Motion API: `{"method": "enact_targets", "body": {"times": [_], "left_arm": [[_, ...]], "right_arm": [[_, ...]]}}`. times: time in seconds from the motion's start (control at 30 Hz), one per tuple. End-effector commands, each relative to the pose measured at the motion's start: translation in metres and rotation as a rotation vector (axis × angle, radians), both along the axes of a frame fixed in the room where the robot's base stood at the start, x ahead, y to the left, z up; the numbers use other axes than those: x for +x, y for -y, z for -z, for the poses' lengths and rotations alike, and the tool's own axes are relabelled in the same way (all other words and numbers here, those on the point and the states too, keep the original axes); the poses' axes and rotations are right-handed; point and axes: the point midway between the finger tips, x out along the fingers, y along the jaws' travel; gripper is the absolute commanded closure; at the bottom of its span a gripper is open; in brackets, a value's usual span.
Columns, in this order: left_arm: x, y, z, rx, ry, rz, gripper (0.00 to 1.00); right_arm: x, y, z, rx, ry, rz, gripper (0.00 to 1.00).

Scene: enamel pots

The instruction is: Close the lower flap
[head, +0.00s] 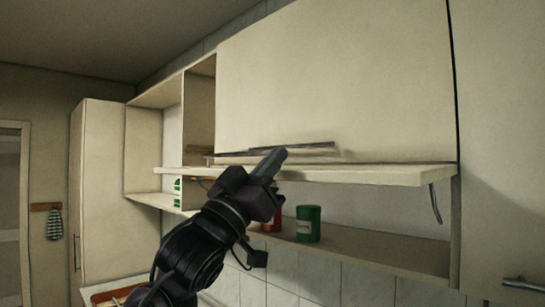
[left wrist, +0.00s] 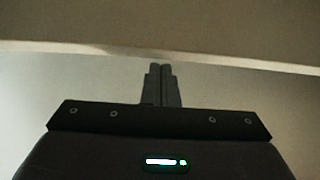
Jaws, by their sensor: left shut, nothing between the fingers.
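The lower flap (head: 390,174) of the wall cupboard stands out as a roughly level pale panel, its front edge facing me. Under it the compartment is open. My left gripper (head: 273,160) is shut and empty, its fingers pointing up and right in front of the flap's edge. In the left wrist view, the shut fingertips (left wrist: 161,70) are just below a pale panel edge (left wrist: 220,61). I cannot tell if they touch it. My right gripper is not in view.
A closed upper flap (head: 340,75) with a bar handle is above. A green can (head: 308,224) and a red item (head: 274,219) stand on the shelf (head: 375,249) below. A dark curved bar (head: 435,203) hangs at the right. Tall cupboard doors (head: 505,130) flank the right.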

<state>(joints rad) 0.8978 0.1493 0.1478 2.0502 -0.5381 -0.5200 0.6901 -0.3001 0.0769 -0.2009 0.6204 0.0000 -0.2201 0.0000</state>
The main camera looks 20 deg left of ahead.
Motion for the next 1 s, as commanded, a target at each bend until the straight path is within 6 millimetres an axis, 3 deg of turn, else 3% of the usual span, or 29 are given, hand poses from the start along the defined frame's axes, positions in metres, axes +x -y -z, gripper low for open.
{"method": "enact_targets", "body": {"times": [0.2,0.67,0.87,1.0], "left_arm": [[0.000,0.000,0.013,-0.001,-0.001,0.000,1.00],[0.000,0.000,0.017,-0.002,0.005,0.000,1.00],[0.001,0.001,0.030,-0.026,0.055,0.003,1.00],[0.003,0.001,0.048,-0.066,0.143,0.004,1.00]], "right_arm": [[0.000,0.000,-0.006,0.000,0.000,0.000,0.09],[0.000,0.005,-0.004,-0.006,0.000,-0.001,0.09],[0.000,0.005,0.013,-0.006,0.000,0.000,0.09],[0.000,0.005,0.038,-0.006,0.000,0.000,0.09]]}}
